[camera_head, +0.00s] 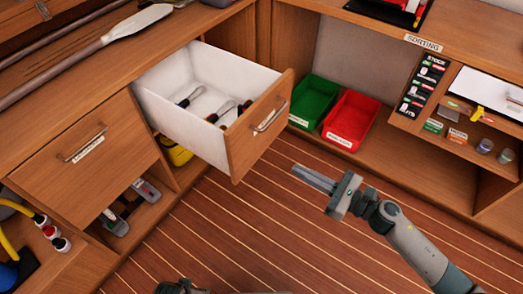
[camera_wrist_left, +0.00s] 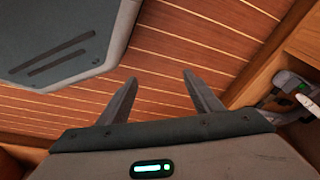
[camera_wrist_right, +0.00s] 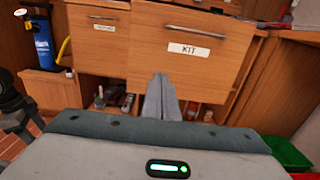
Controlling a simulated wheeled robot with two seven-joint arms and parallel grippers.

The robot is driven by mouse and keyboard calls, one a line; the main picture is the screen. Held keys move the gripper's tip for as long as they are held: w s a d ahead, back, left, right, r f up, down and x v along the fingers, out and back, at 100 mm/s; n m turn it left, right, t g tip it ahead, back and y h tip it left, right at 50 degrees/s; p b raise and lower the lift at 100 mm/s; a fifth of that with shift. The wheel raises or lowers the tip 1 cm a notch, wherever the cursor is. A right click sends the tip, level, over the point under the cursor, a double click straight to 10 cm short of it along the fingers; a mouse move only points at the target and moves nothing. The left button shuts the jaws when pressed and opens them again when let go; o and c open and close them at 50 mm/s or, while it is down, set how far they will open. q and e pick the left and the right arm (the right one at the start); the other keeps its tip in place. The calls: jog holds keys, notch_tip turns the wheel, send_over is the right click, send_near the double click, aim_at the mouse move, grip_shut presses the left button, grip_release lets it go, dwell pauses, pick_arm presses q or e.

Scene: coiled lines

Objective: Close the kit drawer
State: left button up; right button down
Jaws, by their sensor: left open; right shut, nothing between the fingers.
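The kit drawer (camera_head: 252,132) is pulled well out of the wooden cabinet in the head view. It has a white inside, a wooden front and a metal bar handle (camera_head: 270,115). Several dark-handled tools (camera_head: 221,112) lie in it. In the right wrist view its front carries a "KIT" label (camera_wrist_right: 189,50). My right gripper (camera_head: 297,172) is shut and empty, in front of the drawer and to its right, apart from it. It also shows in the right wrist view (camera_wrist_right: 162,78), pointing toward the drawer front. My left gripper (camera_wrist_left: 160,78) is open and empty over the floor.
A green bin (camera_head: 313,101) and a red bin (camera_head: 351,120) stand on the low shelf right of the drawer. A closed drawer (camera_head: 85,155) is at left. A long-handled paddle (camera_head: 120,32) lies on the counter. The striped floor (camera_head: 235,225) before the drawer is clear.

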jog(key=shift+w+a, duration=0.1)
jog(key=p, duration=0.3)
send_near(251, 145)
jog(key=x, duration=0.5)
jog(key=shift+w+r, duration=0.1)
pick_arm(q)
notch_tip(251, 145, down, 6)
jog(key=s, duration=0.1)
jog(key=shift+s, duration=0.25)
pick_arm(e)
jog(key=shift+w+a, duration=0.35)
jog(key=shift+a, duration=0.2)
